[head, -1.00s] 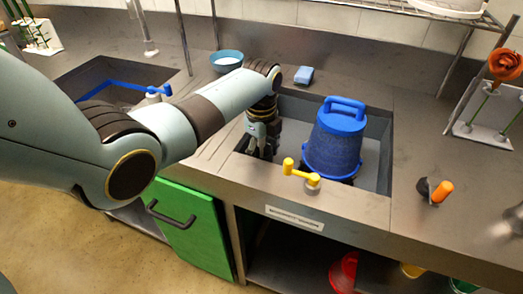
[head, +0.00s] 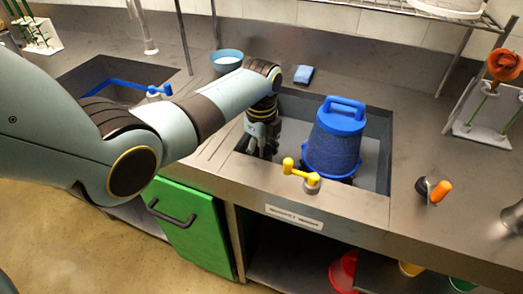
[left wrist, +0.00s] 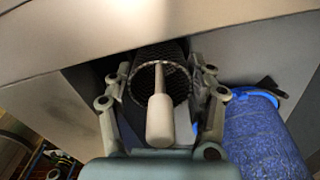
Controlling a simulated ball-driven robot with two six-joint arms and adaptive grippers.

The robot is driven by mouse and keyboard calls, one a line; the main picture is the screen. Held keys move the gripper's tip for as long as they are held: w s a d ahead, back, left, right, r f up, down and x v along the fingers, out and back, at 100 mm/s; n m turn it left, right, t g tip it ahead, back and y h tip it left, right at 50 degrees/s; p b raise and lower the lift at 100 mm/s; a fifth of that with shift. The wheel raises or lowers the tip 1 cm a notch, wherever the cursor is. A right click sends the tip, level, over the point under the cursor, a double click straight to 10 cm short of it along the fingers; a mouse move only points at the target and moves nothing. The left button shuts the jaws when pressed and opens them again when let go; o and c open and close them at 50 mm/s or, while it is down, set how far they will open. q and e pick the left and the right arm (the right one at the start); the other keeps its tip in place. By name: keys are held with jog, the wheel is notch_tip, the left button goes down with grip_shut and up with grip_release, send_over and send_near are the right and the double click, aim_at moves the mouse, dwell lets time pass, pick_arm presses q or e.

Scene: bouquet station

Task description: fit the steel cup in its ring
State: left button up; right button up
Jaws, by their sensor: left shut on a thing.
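My left gripper (head: 262,145) reaches down into the left part of the right-hand sink, beside the blue bucket. In the left wrist view its two fingers (left wrist: 160,95) stand on either side of a mesh-walled round cup (left wrist: 177,83) with a bright rim, which I take for the steel cup. A pale knob-ended handle (left wrist: 160,120) stands up in front of its mouth. The gripper is shut on this cup. The cup's lower end and the ring are hidden. My right gripper is not in view.
The blue bucket (head: 333,140) stands close to the gripper's right. A blue sponge (head: 304,74) and a blue bowl (head: 227,61) lie behind. An orange-handled tool (head: 440,190) is on the right counter.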

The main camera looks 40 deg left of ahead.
pick_arm(q)
jog(key=shift+f, duration=0.25)
jog(key=shift+f+b, duration=0.4)
jog(key=shift+f, duration=0.15)
jog(key=shift+f, duration=0.25)
dwell(0.4)
jog(key=shift+f+b, duration=0.3)
jog(key=shift+f, duration=0.05)
jog(key=o, duration=1.3)
